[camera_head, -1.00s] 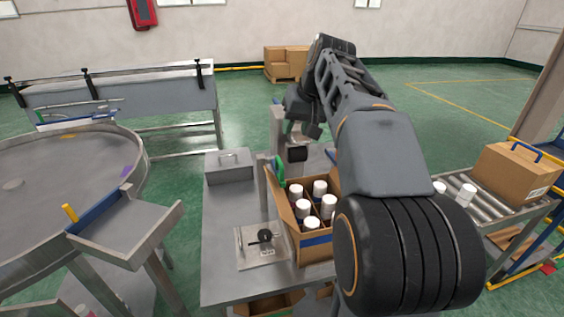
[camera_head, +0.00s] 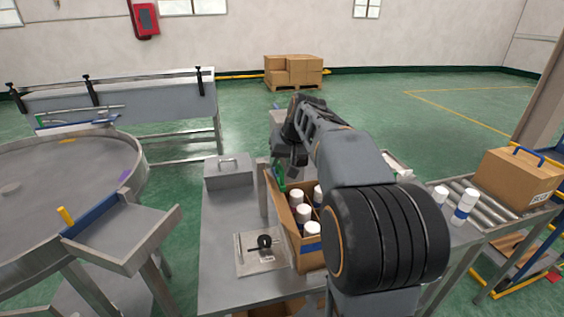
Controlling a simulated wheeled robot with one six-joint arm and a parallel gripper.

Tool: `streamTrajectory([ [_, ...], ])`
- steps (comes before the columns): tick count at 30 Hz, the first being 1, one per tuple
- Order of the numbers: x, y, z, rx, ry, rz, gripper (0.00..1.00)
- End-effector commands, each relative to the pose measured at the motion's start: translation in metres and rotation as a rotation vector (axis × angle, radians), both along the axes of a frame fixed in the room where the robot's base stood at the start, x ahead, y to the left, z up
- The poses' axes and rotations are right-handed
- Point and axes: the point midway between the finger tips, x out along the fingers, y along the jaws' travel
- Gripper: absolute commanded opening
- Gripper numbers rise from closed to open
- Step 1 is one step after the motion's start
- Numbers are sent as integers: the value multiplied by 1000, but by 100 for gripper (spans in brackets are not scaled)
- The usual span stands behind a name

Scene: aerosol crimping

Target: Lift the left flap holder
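A green holder (camera_head: 280,179) sits at the far end of the left flap of an open cardboard box (camera_head: 309,256) on the metal table. The box holds several white-capped cans (camera_head: 303,214). My gripper (camera_head: 293,170) is over the far end of the box, close beside the green holder. The fingertips are small and dark, so I cannot tell whether they are open or touch the holder. My arm hides the right side of the box and anything on its right flap.
A grey lidded metal box (camera_head: 228,172) stands on the table left of the cardboard box. A plate with a black part (camera_head: 262,249) lies at the front left. A roller conveyor (camera_head: 466,205) with a closed carton (camera_head: 518,174) is at the right.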

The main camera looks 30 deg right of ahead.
Motion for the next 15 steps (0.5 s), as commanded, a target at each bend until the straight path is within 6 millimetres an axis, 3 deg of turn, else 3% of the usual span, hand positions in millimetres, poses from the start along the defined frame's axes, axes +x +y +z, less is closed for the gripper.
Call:
streamTrajectory([
  [11,1,1,-4,0,1,0,39],
  [15,1,0,-3,0,1,0,26],
])
